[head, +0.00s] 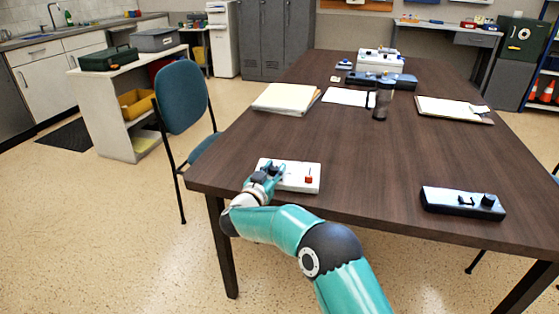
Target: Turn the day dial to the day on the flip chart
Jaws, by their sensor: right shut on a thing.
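A white box (301,181) lies on the near left part of the table, with a red knob (309,178) at its right end. My right gripper (266,173) is over the left end of this box, shut on a small part there that looks like the day dial. The fingers hide most of that part, and any day marking on it cannot be read. I cannot make out a flip chart with a readable day. My left gripper is not in view.
The brown table (350,140) is bare around the white box. A black box with a knob (462,202) lies near the right front edge. A blue chair (182,98) stands at the left.

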